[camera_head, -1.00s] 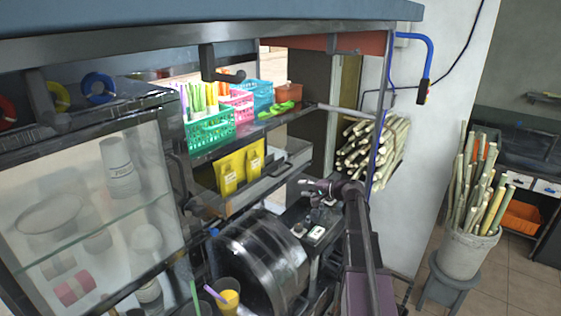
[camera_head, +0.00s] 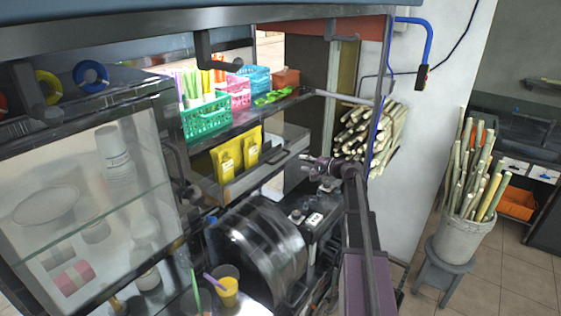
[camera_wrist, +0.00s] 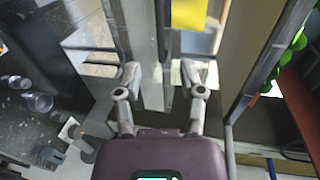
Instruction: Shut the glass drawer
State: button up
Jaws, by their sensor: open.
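The glass drawer (camera_head: 270,170) juts out below the upper shelf at the centre of the head view. It has a dark rim and holds yellow packets (camera_head: 238,152). One yellow packet (camera_wrist: 188,12) shows at the top of the wrist view. My gripper (camera_head: 312,163) is at the drawer's right end in the head view. In the wrist view its two fingers (camera_wrist: 160,78) are spread apart, with pale upright panel edges showing between and beyond them. They hold nothing that I can see. I cannot tell whether a finger touches the drawer.
A shelf of coloured baskets (camera_head: 207,118) is above the drawer. A dark round drum (camera_head: 258,255) and cups of juice (camera_head: 228,290) are below. A glass cabinet (camera_head: 90,200) stands left. Cane bundles (camera_head: 370,132) lean at the wall, and a cane bucket (camera_head: 465,225) stands right.

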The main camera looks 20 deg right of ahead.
aim_at(281, 159)
jog(key=b+x, duration=0.2)
jog(key=x, duration=0.9)
jog(key=shift+w+a+f, duration=0.1)
jog(key=shift+w+a, duration=0.1)
jog(key=shift+w, duration=0.1)
grip_shut()
